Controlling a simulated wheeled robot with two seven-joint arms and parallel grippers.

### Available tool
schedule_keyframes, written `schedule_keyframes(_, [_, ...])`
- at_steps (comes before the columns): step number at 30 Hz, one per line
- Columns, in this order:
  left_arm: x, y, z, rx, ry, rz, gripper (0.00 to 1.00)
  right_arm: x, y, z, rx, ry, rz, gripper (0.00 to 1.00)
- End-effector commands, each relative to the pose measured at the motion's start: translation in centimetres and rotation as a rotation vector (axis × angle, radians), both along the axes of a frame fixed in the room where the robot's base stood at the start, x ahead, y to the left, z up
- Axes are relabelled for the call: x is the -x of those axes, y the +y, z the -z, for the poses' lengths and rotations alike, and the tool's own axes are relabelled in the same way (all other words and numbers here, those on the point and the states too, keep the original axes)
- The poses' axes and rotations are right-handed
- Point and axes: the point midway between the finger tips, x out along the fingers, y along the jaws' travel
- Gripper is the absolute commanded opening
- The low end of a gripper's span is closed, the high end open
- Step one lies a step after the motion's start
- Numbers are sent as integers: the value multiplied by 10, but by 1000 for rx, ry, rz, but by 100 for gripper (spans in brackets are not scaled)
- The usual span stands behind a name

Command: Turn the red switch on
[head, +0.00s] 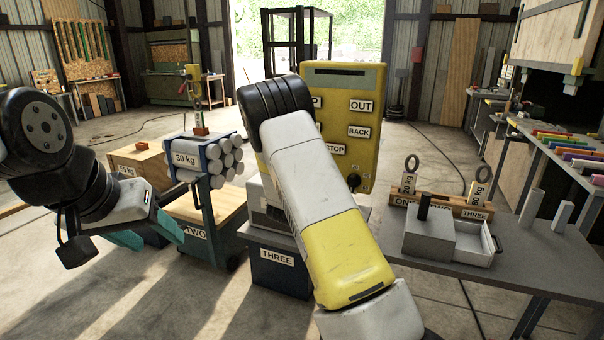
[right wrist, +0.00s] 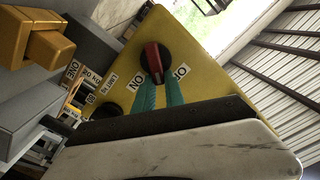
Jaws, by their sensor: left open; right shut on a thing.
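The red switch (right wrist: 153,62) is a red-handled knob on a dark round base, on a yellow panel in the right wrist view. An ON label (right wrist: 138,82) and a partly covered label (right wrist: 182,70) lie on either side of its handle's lower end. The teal fingers of my right gripper (right wrist: 160,92) are shut on the red handle. In the head view the yellow control box (head: 362,112) stands ahead; my right arm covers part of it and hides the switch and right gripper. My left gripper (head: 158,238) is open and empty at the left, away from the box.
A grey table (head: 560,250) at the right holds a wooden weight rack (head: 440,206) and a grey box with an open drawer (head: 430,240). A cart (head: 215,205) with 30 kg cylinders stands left of the control box. A dark THREE bin (head: 280,275) is below it.

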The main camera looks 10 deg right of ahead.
Motion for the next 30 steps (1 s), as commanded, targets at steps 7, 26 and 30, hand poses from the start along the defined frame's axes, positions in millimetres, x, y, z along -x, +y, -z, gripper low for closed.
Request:
schedule_keyframes(7, [0,0,0,0,0,0,54,3,-5,5,-194,-128,2,0])
schedule_keyframes(26, [0,0,0,0,0,0,54,6,-8,19,-648,-434,1,0])
schedule_keyframes(30, [0,0,0,0,0,0,54,6,-9,21,-712,-478,0,0])
